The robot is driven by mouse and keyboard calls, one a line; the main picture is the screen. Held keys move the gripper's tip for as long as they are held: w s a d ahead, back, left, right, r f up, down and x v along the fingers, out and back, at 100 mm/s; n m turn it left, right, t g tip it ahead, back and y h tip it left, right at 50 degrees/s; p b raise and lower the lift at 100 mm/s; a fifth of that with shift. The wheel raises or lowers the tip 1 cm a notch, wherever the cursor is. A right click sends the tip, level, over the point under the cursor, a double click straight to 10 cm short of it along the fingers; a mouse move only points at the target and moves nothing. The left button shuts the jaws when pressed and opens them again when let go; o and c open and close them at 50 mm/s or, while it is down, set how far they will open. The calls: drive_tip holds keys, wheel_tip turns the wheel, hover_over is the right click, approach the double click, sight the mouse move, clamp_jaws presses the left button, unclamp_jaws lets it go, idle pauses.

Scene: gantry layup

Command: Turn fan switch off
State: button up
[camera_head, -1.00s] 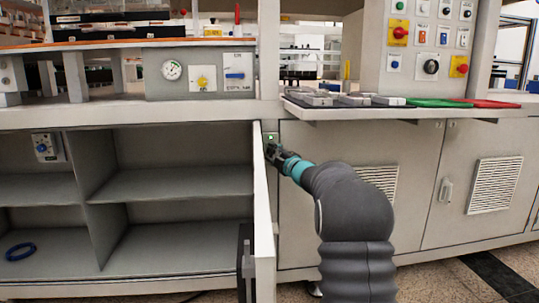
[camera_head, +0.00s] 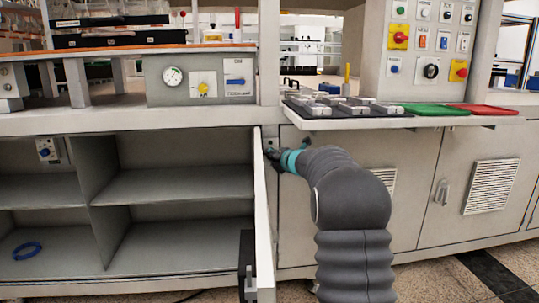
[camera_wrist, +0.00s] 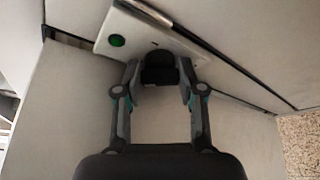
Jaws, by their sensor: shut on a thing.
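A small pale switch plate (camera_wrist: 112,28) shows in the wrist view, with a dark green round lamp (camera_wrist: 117,41) and a black knob (camera_wrist: 159,66). I take this knob to be the fan switch; no label is readable. My gripper (camera_wrist: 161,82) is shut on the knob, one finger at each side. In the head view the plate (camera_head: 271,138) is on the narrow post under the worktop, and my gripper (camera_head: 271,153) reaches it from the right. The fingers and knob are small and partly hidden there.
An open cabinet door (camera_head: 263,215) stands edge-on just left of my gripper. Left of it are open shelves with a blue ring (camera_head: 26,249). A ledge with trays (camera_head: 345,108) juts out above my arm. Closed vented doors (camera_head: 407,190) are at the right.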

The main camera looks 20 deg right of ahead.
drive_tip(key=shift+r+n+p, duration=0.2)
drive_tip(key=shift+n+p, duration=0.1)
drive_tip(key=shift+n, duration=0.2)
drive_tip(key=shift+d+h, duration=0.1)
drive_tip(key=shift+h, duration=0.3)
drive_tip(key=o, duration=0.9)
drive_tip(key=shift+f, duration=0.1)
